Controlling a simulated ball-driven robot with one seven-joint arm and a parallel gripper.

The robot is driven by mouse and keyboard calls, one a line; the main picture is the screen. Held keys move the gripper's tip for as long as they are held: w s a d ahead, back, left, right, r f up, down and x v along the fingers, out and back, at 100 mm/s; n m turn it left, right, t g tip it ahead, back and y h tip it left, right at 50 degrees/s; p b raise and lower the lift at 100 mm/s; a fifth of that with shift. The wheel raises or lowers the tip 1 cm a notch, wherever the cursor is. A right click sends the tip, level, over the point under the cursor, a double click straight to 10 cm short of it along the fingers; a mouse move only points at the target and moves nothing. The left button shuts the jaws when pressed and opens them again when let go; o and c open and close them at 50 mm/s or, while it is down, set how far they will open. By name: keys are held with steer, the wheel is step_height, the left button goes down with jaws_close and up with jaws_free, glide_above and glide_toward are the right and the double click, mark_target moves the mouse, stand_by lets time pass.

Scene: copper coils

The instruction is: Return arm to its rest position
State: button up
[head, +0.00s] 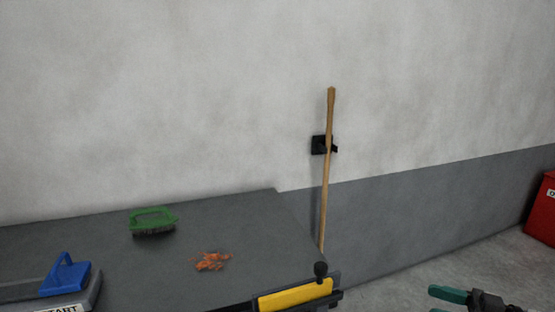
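My gripper (435,300) shows at the bottom right, partly cut off by the lower edge of the head view. It has teal fingers on a dark body and points left. A gap shows between the upper finger and the sliver of the lower one, and nothing is seen in it. It is apart from the grey table (95,232), to the right of the table's right end. The rest of my arm is out of view.
On the table are a green brush (153,220), orange-copper scraps (212,261) and a blue-handled object (66,275). A yellow-and-black part (296,295) sits at its front right. A wooden pole (326,190) stands by the wall; a red bin (542,212) is far right.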

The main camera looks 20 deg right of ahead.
steer(key=s+a+f+m+g+h+p, duration=0.1)
steer(key=s+a+f+m+g+h, duration=0.15)
steer(key=a+f, duration=0.5)
steer(key=s+a+f+m+g+h+p, duration=0.1)
steer(key=s+a+f+m+g+h, duration=0.1)
steer(key=a+f+g, duration=0.4)
steer(key=s+a+f+m+g+h+p, duration=0.1)
steer(key=s+a+m+h, duration=0.1)
steer(key=s, duration=0.6)
steer(key=s+a+f+m+g+h+p, duration=0.1)
steer(key=s+a+h, duration=0.3)
steer(key=s, duration=0.5)
steer(key=shift+m+g+h, duration=0.55)
steer(key=shift+m+h, duration=0.3)
steer(key=shift+h, duration=0.3)
